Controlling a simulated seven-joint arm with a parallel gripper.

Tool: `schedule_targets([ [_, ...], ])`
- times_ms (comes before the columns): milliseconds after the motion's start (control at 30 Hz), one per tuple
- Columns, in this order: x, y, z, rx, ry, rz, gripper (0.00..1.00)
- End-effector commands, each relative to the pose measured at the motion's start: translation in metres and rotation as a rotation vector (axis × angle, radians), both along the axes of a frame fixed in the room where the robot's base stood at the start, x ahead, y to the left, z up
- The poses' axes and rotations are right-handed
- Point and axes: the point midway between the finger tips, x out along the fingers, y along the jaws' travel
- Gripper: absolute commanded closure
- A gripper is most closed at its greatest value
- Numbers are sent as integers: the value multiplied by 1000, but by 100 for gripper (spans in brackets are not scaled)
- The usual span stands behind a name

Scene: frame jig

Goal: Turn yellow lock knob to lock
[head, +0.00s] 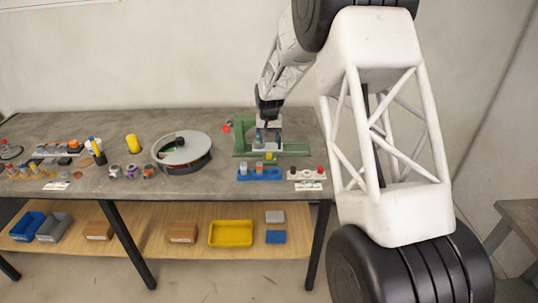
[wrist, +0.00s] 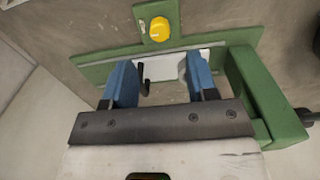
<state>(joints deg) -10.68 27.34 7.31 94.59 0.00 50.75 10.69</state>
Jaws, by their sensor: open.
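The yellow lock knob (wrist: 159,29) is round, with a pale mark on its face. It sits on a green tab at the edge of the green frame jig (wrist: 245,85) in the wrist view. In the head view the knob (head: 269,156) shows small at the jig's front. My gripper (wrist: 160,82) has two blue fingers, apart, over the jig, with the knob beyond the fingertips and not between them. A white plate (wrist: 165,65) and a dark pin show between the fingers. In the head view my gripper (head: 268,140) is above the jig, partly hidden.
A blue holder (head: 260,174) and a white holder with small parts (head: 307,175) stand in front of the jig. A grey round turntable (head: 182,150) is to the left. A red knob (head: 226,127) sticks out at the jig's left side.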

Motion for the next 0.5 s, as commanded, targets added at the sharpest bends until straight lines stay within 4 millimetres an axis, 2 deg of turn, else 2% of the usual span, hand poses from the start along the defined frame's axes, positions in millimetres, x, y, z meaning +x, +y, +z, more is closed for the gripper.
schedule_targets([
  [267, 0, 0, -2, 0, 0, 0, 47],
  [500, 0, 0, -17, 0, 1, 0, 47],
])
